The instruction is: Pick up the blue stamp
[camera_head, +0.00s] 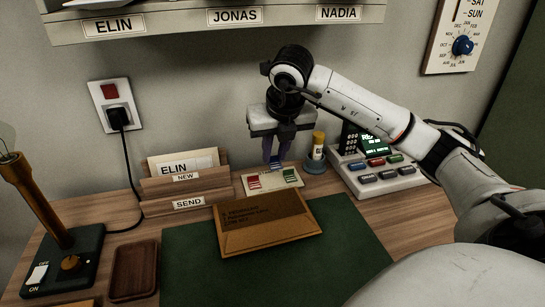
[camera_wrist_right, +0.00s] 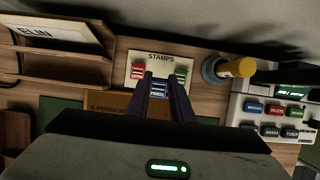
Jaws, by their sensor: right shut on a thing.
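My right gripper (camera_head: 275,157) points down and is shut on the blue stamp (camera_head: 275,164). In the right wrist view the blue stamp (camera_wrist_right: 158,90), marked PARCEL, sits between the two dark fingertips (camera_wrist_right: 161,82). It appears just in front of the pale stamps card (camera_head: 262,187); I cannot tell how far above the card it is. A red stamp (camera_head: 253,181) and a green stamp (camera_head: 290,175) lie on the card, to either side. My left gripper is not in view.
A brown envelope (camera_head: 265,227) lies on the green mat (camera_head: 345,262) in front of the card. A glue stick (camera_head: 318,143) in a holder and a keypad device (camera_head: 375,172) stand to the right. A wooden letter rack (camera_head: 190,203) stands to the left.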

